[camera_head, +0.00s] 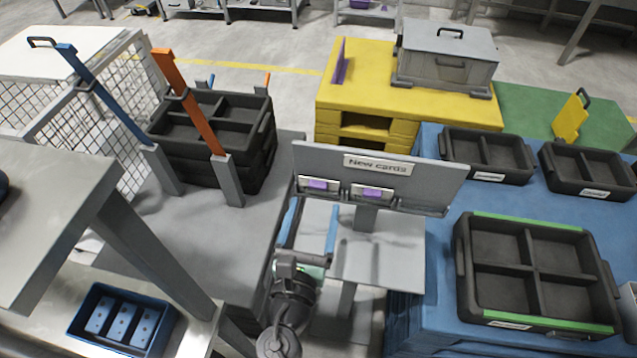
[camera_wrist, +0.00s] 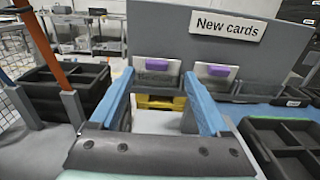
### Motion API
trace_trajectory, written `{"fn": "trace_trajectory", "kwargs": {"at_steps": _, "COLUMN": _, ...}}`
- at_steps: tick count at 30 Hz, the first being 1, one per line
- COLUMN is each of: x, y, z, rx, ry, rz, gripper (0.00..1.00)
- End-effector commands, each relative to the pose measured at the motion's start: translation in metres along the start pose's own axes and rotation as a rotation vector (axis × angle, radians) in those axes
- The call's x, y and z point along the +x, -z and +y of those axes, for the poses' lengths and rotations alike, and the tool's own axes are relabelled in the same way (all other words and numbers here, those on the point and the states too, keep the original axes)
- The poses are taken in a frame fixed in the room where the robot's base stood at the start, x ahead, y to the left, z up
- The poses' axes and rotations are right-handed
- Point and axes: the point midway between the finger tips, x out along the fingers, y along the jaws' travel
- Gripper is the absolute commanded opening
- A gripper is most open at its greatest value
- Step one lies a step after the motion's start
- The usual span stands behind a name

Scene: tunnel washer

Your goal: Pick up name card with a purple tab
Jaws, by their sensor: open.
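Two name cards with purple tabs stand side by side in holders on a grey board with a "New cards" label (camera_head: 377,165). The left card (camera_head: 318,187) and the right card (camera_head: 371,194) both show in the head view. In the wrist view the left card (camera_wrist: 155,72) appears between my fingers and the right card (camera_wrist: 214,75) just beyond the right finger. My gripper (camera_head: 309,222) is open and empty, its blue fingers pointing at the board. I cannot tell exactly how far the fingertips are from the cards.
A grey shelf (camera_head: 385,250) lies below the board. Dark divided trays (camera_head: 535,270) stand on the blue surface at right. Stacked black crates (camera_head: 215,130) with upright blue and orange handles stand left. A yellow platform (camera_head: 345,85) is behind.

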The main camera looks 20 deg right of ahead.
Motion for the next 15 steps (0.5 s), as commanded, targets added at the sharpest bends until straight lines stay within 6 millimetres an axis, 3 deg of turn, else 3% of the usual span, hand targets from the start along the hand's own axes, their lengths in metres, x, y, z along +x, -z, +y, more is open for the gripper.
{"fn": "trace_trajectory", "kwargs": {"at_steps": 9, "x": 0.042, "y": 0.001, "z": 0.004, "rx": 0.001, "ry": 0.003, "rz": -0.001, "gripper": 0.80}}
{"fn": "trace_trajectory", "kwargs": {"at_steps": 15, "x": 0.047, "y": 0.001, "z": 0.005, "rx": 0.001, "ry": 0.001, "rz": 0.000, "gripper": 0.80}}
